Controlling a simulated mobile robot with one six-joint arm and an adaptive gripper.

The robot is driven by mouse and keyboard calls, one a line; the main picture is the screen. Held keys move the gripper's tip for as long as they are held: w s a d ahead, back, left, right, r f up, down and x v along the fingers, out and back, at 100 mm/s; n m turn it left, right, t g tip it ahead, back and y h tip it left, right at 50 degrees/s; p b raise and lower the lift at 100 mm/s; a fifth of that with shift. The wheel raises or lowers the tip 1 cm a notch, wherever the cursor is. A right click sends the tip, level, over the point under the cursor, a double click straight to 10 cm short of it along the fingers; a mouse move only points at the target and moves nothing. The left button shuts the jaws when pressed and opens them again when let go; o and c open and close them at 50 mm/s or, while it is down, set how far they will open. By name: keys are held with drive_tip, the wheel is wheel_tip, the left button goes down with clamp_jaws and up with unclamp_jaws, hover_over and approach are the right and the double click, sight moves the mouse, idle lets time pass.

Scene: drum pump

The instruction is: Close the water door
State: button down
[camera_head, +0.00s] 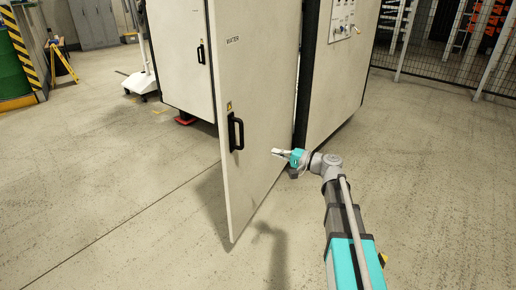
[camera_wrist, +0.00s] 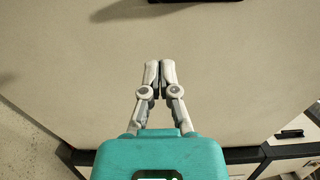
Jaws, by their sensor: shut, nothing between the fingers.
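The water door (camera_head: 255,85) is a tall cream panel marked "WATER". It stands open, swung out from the cabinet, with its free edge towards the left and front. A black handle (camera_head: 236,133) sits near that free edge. My gripper (camera_head: 275,152) is in front of the door's outer face, to the right of the handle. Its fingers (camera_wrist: 160,66) are shut together and empty. In the wrist view, the plain door face (camera_wrist: 230,70) fills most of the picture behind the fingers. I cannot tell whether the fingertips touch the door.
The cream cabinet (camera_head: 345,65) stands behind, with controls at its top. Another cabinet door with a black handle (camera_head: 200,54) is on the left. A mesh fence (camera_head: 450,60) is at the back right. The floor in front is clear. A green drum (camera_head: 10,65) stands far left.

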sight(237, 142)
drive_tip(key=x, duration=1.3)
drive_tip(key=shift+w+a, duration=0.1)
drive_tip(key=shift+a, duration=0.3)
drive_tip(key=shift+w, duration=0.2)
